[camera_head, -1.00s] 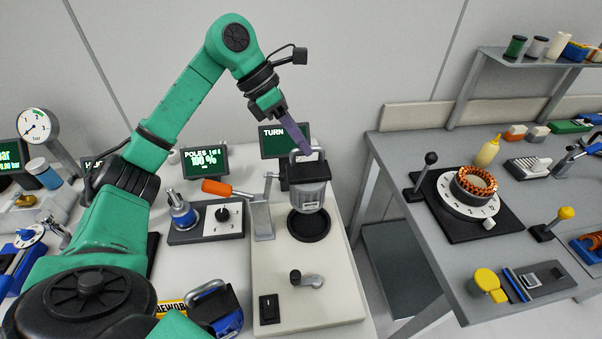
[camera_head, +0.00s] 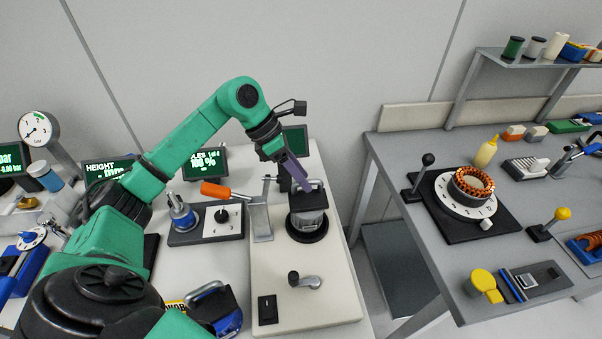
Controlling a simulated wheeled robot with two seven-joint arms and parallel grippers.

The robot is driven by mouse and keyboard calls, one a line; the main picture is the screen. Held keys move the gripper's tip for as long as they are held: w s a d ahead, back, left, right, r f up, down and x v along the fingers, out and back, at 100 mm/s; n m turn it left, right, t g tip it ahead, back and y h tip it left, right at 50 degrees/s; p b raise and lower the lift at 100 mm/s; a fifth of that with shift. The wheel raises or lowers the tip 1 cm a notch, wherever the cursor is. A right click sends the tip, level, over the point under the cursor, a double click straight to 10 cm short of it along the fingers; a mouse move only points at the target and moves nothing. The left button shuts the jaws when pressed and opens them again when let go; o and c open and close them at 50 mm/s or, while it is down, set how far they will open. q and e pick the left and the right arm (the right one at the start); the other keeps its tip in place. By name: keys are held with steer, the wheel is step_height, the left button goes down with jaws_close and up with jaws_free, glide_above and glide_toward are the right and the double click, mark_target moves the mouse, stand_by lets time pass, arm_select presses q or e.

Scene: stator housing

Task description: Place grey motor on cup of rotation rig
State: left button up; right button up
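The grey motor (camera_head: 308,221) stands upright at the black round cup (camera_head: 292,236) of the rotation rig (camera_head: 335,262), a cream base with a crank and a black switch. The motor's lower end is at the cup; I cannot tell whether it is fully seated. My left gripper (camera_head: 307,190) reaches down from the upper left to the motor's top handle. Its fingers appear shut on that handle, though their tips are partly hidden. My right gripper is not in view.
A grey bench (camera_head: 440,262) with a copper-wound stator (camera_head: 473,184) lies right, across a gap.

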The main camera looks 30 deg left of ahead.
arm_select(q)
steer(key=shift+s+r, duration=0.1)
steer(key=shift+r, duration=0.1)
steer(key=shift+a+r, duration=0.1)
steer(key=shift+r, duration=0.15)
steer(key=b+v, duration=0.1)
steer(key=v, duration=1)
steer(key=shift+r+b, duration=0.15)
steer(key=shift+b, duration=0.15)
steer(key=shift+s, duration=0.1)
